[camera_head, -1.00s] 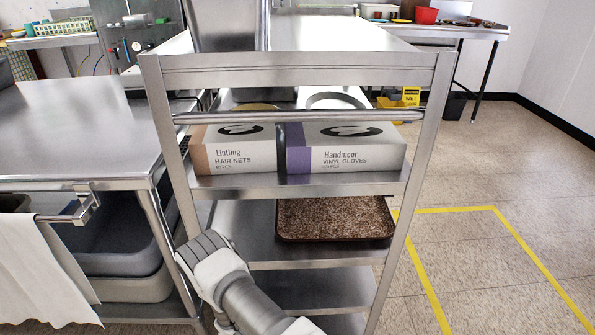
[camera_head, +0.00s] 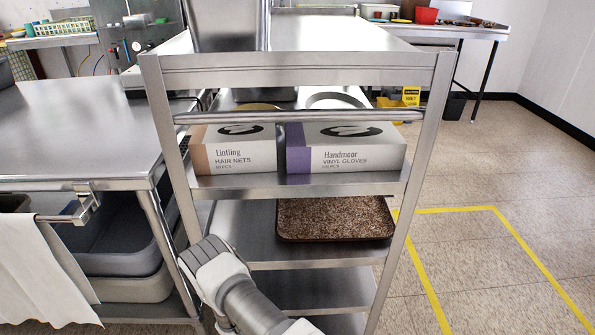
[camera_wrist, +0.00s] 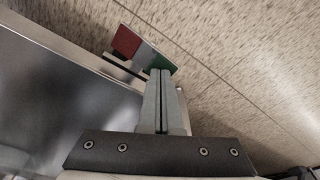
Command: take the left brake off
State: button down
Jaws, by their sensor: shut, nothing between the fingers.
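In the wrist view, a small brake pedal (camera_wrist: 143,53) shows low by the cart, with a red end, a pale middle and a green end. My gripper (camera_wrist: 161,73) is shut and empty, its two fingertips together at the green end (camera_wrist: 162,65), over its near edge. I cannot tell whether they touch it. The steel cart (camera_head: 300,70) stands in front of me in the head view. My arm reaches down at its lower left, where the brake and my fingers are hidden.
The cart's shelves hold a hair nets box (camera_head: 235,155), a vinyl gloves box (camera_head: 345,158) and a brown tray (camera_head: 335,218). A steel table (camera_head: 70,130) stands close on the left. Floor (camera_head: 500,180) with yellow lines is open on the right.

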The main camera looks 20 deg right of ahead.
jog(key=shift+f, duration=0.5)
jog(key=shift+r+p, duration=2.45)
jog(key=shift+r, duration=1.15)
jog(key=shift+f, duration=0.1)
